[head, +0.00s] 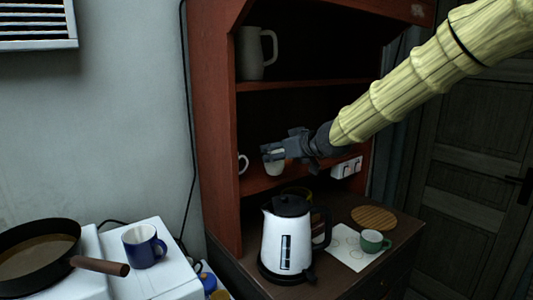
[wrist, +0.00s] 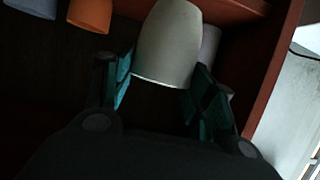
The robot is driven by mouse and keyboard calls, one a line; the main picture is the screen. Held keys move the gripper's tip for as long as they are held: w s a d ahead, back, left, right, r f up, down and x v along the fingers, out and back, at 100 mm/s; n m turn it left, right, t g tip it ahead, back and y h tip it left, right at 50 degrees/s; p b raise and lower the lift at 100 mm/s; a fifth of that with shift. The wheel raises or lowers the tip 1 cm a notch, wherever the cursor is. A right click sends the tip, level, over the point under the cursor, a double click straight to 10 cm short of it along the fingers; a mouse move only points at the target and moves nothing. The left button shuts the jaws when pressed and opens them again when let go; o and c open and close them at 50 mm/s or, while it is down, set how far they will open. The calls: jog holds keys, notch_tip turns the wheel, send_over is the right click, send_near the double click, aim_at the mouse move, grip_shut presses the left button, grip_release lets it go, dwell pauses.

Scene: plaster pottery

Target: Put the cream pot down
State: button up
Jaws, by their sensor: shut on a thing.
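The cream pot (head: 274,166) is at the middle shelf of the red-brown cabinet, near its left side. My gripper (head: 276,153) reaches in from the right and is shut on it. In the wrist view the cream pot (wrist: 168,45) stands between the two fingers of my gripper (wrist: 163,88), which press on its sides. Part of the pot is hidden behind the fingers in the head view. I cannot tell whether its base touches the middle shelf (head: 262,187).
A white cup (head: 242,163) stands left of the pot. The wrist view shows an orange cup (wrist: 90,15), a blue-grey cup (wrist: 33,6) and a pale cup (wrist: 210,45) close by. A large grey mug (head: 257,53) is on the shelf above. A kettle (head: 287,240) stands below.

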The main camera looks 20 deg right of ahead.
jog(key=w+f+p, duration=0.1)
jog(key=w, duration=0.2)
jog(key=w+f+p, duration=0.1)
jog(key=w+p, duration=0.1)
jog(key=w, duration=0.1)
jog(key=w+f+p, duration=0.1)
jog(key=w, duration=0.3)
jog(key=shift+f, duration=0.1)
jog(key=shift+w+f+p, duration=0.2)
jog(key=shift+f+p, duration=0.15)
jog(key=shift+f, duration=0.25)
jog(key=shift+s, duration=0.1)
jog(key=shift+d, duration=0.1)
jog(key=shift+f, duration=0.1)
jog(key=o, duration=1.2)
jog(key=shift+c, duration=0.2)
